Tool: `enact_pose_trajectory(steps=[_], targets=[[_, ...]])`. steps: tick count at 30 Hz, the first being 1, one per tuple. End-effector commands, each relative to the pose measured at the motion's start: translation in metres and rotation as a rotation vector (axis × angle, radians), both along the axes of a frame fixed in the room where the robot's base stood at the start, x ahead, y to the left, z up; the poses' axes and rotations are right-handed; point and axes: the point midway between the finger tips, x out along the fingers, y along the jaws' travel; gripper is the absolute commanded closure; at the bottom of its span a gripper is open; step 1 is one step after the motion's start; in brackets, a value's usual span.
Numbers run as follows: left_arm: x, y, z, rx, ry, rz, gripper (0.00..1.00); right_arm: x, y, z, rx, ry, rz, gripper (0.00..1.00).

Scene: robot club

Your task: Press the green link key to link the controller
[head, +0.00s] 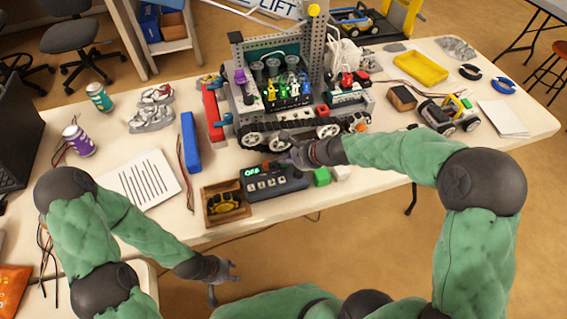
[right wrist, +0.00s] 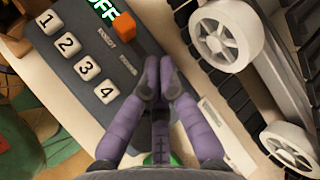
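The dark grey controller (head: 272,184) lies at the table's front edge, its lit display reading OFF. The right wrist view shows the controller (right wrist: 75,75) close up, with white keys 1 to 4 (right wrist: 87,68) and an orange block (right wrist: 118,32) beside the display. A green block (head: 321,177) is at the controller's right end; I cannot tell whether it is the link key. A bit of green shows behind my fingers in the right wrist view. My right gripper (right wrist: 157,75) is shut and empty, over the controller's far edge. My left gripper (head: 224,277) is open and empty, below the table's front edge.
A large tracked robot (head: 285,100) stands just behind the controller, close to my right gripper. A wooden box (head: 223,211) with a yellow and black item sits left of the controller. A blue bar (head: 190,143) and a printed sheet (head: 140,181) lie further left.

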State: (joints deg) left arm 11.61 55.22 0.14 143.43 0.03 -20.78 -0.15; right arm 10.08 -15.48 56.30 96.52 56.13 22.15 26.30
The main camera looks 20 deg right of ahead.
Motion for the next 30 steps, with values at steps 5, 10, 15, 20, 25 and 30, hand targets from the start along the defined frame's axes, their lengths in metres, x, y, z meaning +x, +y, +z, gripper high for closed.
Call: enact_pose_trajectory(steps=[5,10,15,20,25,30], targets=[[0.000,0.000,-0.003,0.000,0.000,0.000,0.60,0.000,0.000,-0.003,0.000,0.001,0.000,1.00],[0.000,0.000,-0.004,0.000,0.000,0.000,0.60,-0.001,0.000,-0.006,0.000,0.003,0.001,1.00],[0.000,0.000,-0.006,0.000,0.000,0.000,0.60,-0.002,0.001,-0.009,0.000,0.008,0.001,1.00],[0.000,0.000,-0.008,0.000,0.000,0.000,0.60,-0.004,0.001,-0.013,0.000,0.012,0.002,1.00],[0.000,0.000,-0.010,0.000,0.000,0.000,0.60,-0.005,0.002,-0.017,0.000,0.016,0.003,1.00],[0.000,0.000,-0.012,0.000,0.000,0.000,0.60,-0.005,0.001,-0.020,0.000,0.017,0.002,1.00]])
